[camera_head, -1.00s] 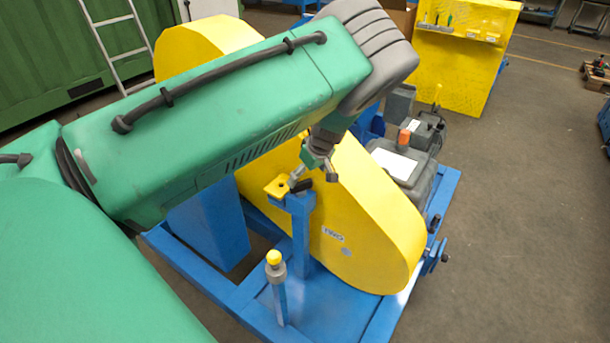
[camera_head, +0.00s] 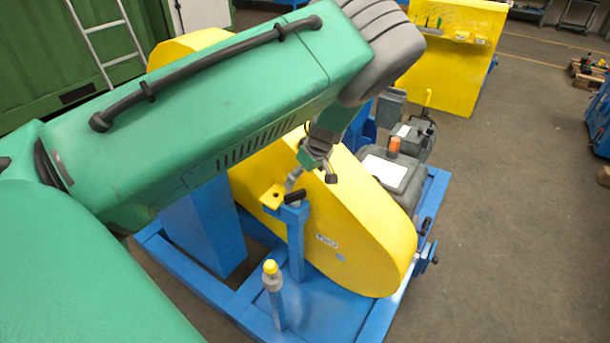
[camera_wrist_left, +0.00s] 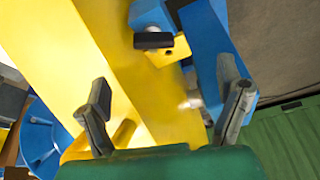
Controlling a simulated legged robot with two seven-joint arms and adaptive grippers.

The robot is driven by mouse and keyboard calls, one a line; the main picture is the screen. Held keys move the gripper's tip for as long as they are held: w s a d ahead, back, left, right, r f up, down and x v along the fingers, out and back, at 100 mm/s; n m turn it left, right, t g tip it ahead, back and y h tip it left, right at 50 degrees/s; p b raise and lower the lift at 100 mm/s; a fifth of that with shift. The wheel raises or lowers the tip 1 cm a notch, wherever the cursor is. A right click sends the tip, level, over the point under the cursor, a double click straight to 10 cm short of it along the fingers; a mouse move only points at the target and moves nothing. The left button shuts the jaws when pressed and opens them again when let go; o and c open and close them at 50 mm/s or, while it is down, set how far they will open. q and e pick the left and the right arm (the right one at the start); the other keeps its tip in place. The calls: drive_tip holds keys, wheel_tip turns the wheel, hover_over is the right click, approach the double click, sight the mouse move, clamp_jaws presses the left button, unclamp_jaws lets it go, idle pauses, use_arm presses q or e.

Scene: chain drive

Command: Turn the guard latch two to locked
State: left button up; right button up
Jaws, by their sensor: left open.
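The guard latch is a black handle (camera_head: 294,197) on top of a blue post (camera_head: 295,240), beside a yellow tab (camera_head: 271,197) of the large yellow guard (camera_head: 360,225). A label on the guard seems to read TWO. In the left wrist view the black handle (camera_wrist_left: 153,40) lies crosswise at the post top, by the yellow tab. My left gripper (camera_head: 312,177) is open and empty, just above and slightly right of the handle, apart from it. Its two fingers (camera_wrist_left: 168,95) are spread wide in the wrist view. My right gripper is not in view.
A short post with a yellow cap (camera_head: 270,267) stands in front on the blue base frame (camera_head: 240,310). A grey motor unit (camera_head: 400,175) sits behind right of the guard. My green left arm covers much of the left.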

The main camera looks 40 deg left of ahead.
use_arm(q)
drive_tip(key=shift+s+a+r, duration=0.1)
drive_tip(key=shift+a+r, duration=0.05)
drive_tip(key=shift+a, duration=0.15)
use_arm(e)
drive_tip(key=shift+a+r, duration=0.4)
use_arm(q)
drive_tip(key=shift+d+r, duration=0.1)
drive_tip(key=shift+d, duration=0.15)
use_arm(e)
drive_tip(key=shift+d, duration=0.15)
